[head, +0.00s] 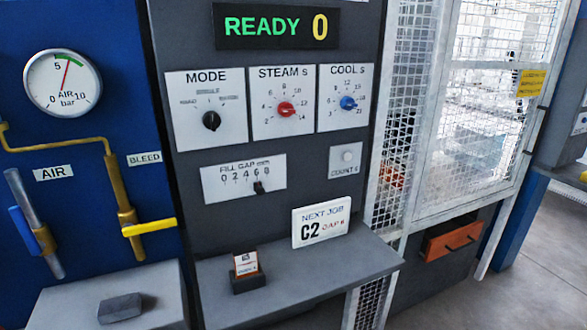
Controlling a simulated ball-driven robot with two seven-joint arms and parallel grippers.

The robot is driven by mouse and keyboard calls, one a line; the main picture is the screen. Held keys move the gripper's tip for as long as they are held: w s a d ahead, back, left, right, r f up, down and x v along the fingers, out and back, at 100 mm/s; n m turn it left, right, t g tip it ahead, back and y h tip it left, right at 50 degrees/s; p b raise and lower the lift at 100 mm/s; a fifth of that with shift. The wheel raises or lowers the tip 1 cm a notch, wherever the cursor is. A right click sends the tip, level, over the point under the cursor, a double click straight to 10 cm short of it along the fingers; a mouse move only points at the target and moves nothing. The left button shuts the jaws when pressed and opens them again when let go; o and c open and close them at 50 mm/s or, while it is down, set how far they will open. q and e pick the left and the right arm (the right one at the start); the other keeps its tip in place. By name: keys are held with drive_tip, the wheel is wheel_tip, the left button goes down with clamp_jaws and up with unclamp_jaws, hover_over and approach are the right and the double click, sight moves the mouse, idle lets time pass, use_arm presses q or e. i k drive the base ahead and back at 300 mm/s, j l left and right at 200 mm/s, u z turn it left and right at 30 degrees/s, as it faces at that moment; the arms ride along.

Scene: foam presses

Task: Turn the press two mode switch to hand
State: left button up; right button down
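The mode switch (211,121) is a black round knob on a white plate headed MODE (206,83), at the upper left of the dark grey press panel (300,165). Small position labels sit in an arc above the knob, too blurred to read surely. I cannot tell for certain which label the knob points to. The panel display (277,27) reads READY 0. No press number is readable on the panel. Neither of my grippers is in view.
Right of the mode switch are a red STEAM knob (286,109) and a blue COOL knob (348,103). Below are the FILL GAP slider (259,187) and a shelf (320,270) with a NEXT JOB card (321,221). A yellow-handled valve (149,227) juts out left; a mesh guard (480,110) stands right.

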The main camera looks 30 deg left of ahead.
sight(212, 120)
drive_tip(key=u, duration=1.35)
